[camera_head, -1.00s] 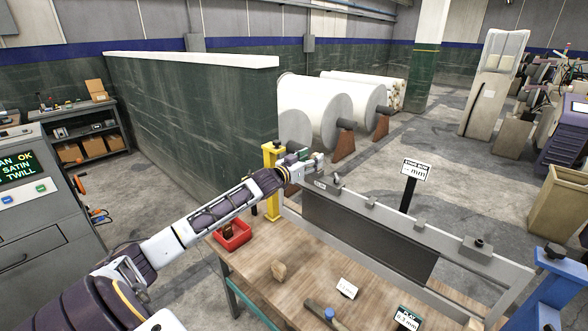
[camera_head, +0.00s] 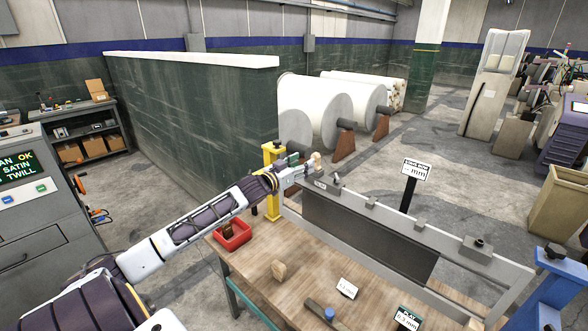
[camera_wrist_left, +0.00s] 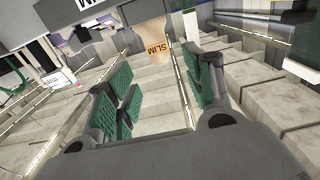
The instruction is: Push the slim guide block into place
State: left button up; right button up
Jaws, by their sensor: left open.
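The slim guide block (camera_wrist_left: 154,43), tan wood with the word SLIM on it, shows at the top of the left wrist view, beyond the fingertips. In the head view a tan piece that looks like it (camera_head: 316,159) stands at the far left end of the grey rail (camera_head: 400,222). My left gripper (camera_head: 303,169) is at that end of the rail, just left of the block. In the left wrist view its green-padded fingers (camera_wrist_left: 163,88) are spread with nothing between them. Whether they touch the block, and how it is seated, I cannot tell. My right gripper is not seen.
A wooden table (camera_head: 265,248) lies below the rail, with a red bin (camera_head: 233,238), another wooden block (camera_head: 279,270), small cards and a hammer-like tool (camera_head: 321,311). A yellow post (camera_head: 272,185) stands near my left gripper. A "mm" sign (camera_head: 416,168) stands behind the rail.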

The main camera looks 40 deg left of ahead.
pick_arm(q)
jog(key=shift+s+a, duration=0.15)
jog(key=shift+s, duration=1.6)
